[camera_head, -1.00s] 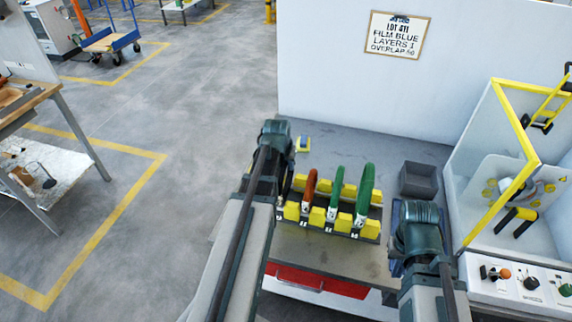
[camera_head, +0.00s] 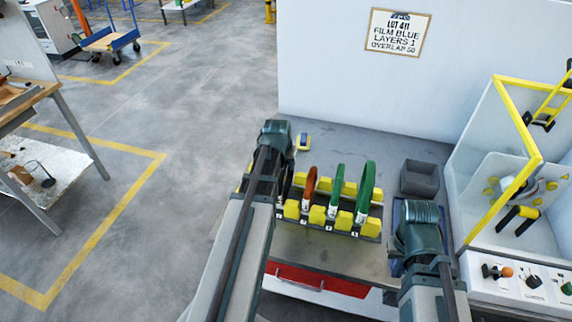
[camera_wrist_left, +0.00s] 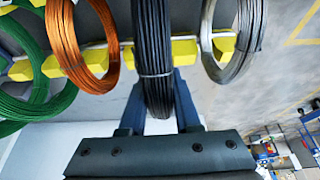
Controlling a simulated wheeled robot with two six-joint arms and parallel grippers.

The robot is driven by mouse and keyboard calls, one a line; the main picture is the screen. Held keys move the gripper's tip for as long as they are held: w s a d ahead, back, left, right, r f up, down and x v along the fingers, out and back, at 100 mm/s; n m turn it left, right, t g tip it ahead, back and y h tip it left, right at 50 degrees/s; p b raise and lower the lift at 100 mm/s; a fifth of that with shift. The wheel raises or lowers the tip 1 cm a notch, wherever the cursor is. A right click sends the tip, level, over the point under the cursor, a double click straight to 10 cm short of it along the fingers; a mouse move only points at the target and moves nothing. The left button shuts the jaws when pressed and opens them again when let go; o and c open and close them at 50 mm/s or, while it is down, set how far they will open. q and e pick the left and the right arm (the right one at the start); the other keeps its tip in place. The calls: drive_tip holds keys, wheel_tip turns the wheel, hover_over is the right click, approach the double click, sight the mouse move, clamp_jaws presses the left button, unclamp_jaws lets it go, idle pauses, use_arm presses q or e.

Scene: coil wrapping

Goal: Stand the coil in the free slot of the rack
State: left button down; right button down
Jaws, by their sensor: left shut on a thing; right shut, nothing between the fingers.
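The black coil (camera_wrist_left: 152,35) stands upright in the left wrist view, with a pale band around its lower part. My left gripper (camera_wrist_left: 158,92) is shut on it, one blue finger on each side. The rack, with its yellow blocks (camera_wrist_left: 187,50), runs behind the coil. The coil is in line with the gap between an orange coil and a silver coil; I cannot tell if it rests on the rack bottom. In the head view my left arm mostly hides the coil and the left end of the rack (camera_head: 318,215). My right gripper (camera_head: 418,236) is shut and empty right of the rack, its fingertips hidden.
The orange coil (camera_wrist_left: 72,40) and silver coil (camera_wrist_left: 240,45) stand close on either side. Green coils (camera_head: 366,190) stand further right in the head view. A grey bin (camera_head: 418,178) is behind my right arm. A yellow-framed machine (camera_head: 500,170) stands at the right.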

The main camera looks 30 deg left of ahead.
use_arm(q)
drive_tip(key=shift+f+b, duration=0.35)
drive_tip(key=c, duration=0.5)
unclamp_jaws()
drive_tip(key=shift+c, duration=0.2)
drive_tip(key=shift+r, duration=0.1)
drive_tip(key=p+v, duration=1.3)
drive_tip(key=v, duration=0.1)
drive_tip(key=shift+s, duration=0.1)
drive_tip(key=shift+f, duration=0.2)
